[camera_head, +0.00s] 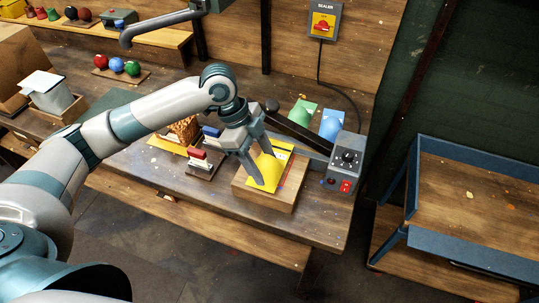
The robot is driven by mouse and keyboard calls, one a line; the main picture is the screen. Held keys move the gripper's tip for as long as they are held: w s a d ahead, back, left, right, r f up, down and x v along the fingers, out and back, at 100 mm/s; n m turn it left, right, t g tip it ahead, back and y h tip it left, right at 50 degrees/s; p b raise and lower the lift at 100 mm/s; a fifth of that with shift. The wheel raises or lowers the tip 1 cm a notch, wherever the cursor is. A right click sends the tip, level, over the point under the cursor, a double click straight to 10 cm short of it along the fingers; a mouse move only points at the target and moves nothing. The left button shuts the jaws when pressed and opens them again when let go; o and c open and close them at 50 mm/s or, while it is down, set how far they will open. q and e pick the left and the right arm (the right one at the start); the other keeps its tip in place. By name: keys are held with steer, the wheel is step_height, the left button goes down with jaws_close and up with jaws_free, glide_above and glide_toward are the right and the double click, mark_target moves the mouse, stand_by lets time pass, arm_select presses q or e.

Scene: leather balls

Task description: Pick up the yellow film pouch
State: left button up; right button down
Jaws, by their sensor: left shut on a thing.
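The yellow film pouch (264,176) lies over a square wooden block (266,198) on the workbench, with a white label near its upper right edge. My left gripper (257,170) points down over the pouch and is shut on it. Its fingers cover part of the pouch's left side. Whether the pouch is lifted off the block cannot be told. My right gripper is not in view.
A grey control box (344,162) with red buttons stands right of the block. Behind are a green pouch (302,113) and a blue pouch (331,124). Stamps (199,160) sit left of the block. A blue-framed cart (470,200) stands at right.

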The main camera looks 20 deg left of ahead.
arm_select(q)
steer(key=s+b, duration=0.2)
steer(key=s, duration=1)
steer(key=shift+a+b, duration=0.2)
steer(key=shift+b, duration=0.2)
steer(key=shift+s, duration=0.1)
